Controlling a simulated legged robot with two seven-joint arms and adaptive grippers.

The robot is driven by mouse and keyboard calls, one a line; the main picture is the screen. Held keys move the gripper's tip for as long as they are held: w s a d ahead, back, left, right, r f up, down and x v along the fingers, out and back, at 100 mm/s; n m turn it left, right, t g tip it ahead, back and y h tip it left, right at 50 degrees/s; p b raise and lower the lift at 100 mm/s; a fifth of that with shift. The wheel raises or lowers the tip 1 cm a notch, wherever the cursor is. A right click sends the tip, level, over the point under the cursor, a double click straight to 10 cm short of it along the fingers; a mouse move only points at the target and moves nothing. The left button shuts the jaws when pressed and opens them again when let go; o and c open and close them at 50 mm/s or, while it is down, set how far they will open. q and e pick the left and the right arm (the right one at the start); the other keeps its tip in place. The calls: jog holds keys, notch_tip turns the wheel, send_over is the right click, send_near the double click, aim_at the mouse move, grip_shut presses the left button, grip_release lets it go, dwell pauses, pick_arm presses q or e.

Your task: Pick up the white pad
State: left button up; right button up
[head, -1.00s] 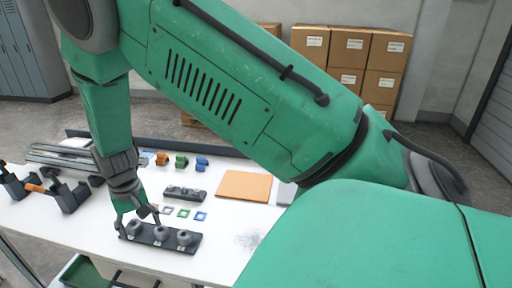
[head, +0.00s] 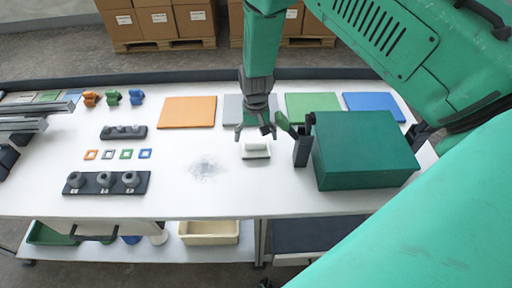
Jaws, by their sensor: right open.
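The white pad (head: 256,151) lies on the white table, right of the middle, as a small pale block with a darker edge. My right gripper (head: 256,134) comes down from above with its fingers spread apart. In the picture its fingertips are just above and behind the pad's far edge. Nothing is between the fingers, and I cannot tell whether they touch the pad. My left gripper is not in view.
A green box (head: 365,150) and a dark holder with a green handle (head: 301,147) stand close right of the pad. Orange (head: 187,112), green (head: 313,102) and blue (head: 374,105) mats lie behind. A dark fixture (head: 105,184) is at left.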

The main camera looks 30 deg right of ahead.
aim_at(255, 142)
notch_tip(255, 142, down, 4)
jog(key=shift+w+r, duration=0.1)
jog(key=shift+r, duration=0.15)
jog(key=shift+c, duration=0.3)
jog(key=c, duration=1.2)
jog(key=shift+r, duration=0.1)
notch_tip(255, 142, up, 10)
jog(key=shift+f, duration=0.1)
